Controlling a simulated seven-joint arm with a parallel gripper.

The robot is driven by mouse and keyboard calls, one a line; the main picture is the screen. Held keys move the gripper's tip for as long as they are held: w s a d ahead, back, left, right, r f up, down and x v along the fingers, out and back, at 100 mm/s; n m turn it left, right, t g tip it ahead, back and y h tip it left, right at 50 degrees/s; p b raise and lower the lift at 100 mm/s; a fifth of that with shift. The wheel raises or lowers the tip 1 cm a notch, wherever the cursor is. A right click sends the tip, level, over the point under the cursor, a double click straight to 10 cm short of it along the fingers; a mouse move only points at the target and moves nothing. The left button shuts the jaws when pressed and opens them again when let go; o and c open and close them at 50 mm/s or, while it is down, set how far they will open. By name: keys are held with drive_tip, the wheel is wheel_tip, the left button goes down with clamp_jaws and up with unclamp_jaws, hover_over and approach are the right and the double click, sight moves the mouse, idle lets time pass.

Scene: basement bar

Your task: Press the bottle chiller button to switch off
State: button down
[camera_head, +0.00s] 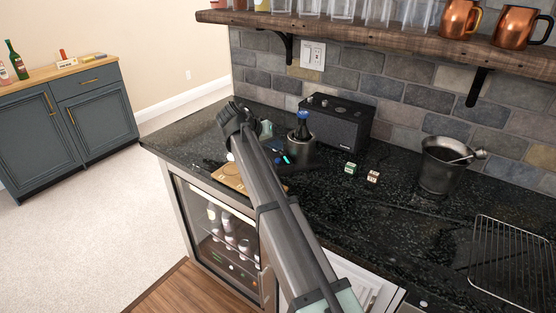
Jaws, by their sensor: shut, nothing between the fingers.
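The bottle chiller (301,140) is a dark grey cylinder on a base on the black counter, left of centre. A dark bottle with a blue cap (303,115) stands in it. My gripper (280,155) is mostly hidden behind my arm. The small part that shows, with blue and cyan spots, is just left of the chiller, close to its base. It is shut and holds nothing. I cannot tell whether it touches the chiller. The chiller's button cannot be made out clearly, and I cannot tell whether the chiller is on.
A black speaker box (338,123) stands behind the chiller. Two dice (350,169) (373,177), a metal bucket (440,170) and a wire rack (510,255) are to the right. A wooden board (232,178) lies partly behind my arm. A shelf (400,38) with glasses and copper mugs overhangs the counter.

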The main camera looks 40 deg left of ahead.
drive_tip(key=shift+f, duration=1)
drive_tip(key=shift+f, duration=0.8)
idle(2.2)
drive_tip(key=shift+r, duration=0.85)
drive_tip(key=shift+r, duration=2.5)
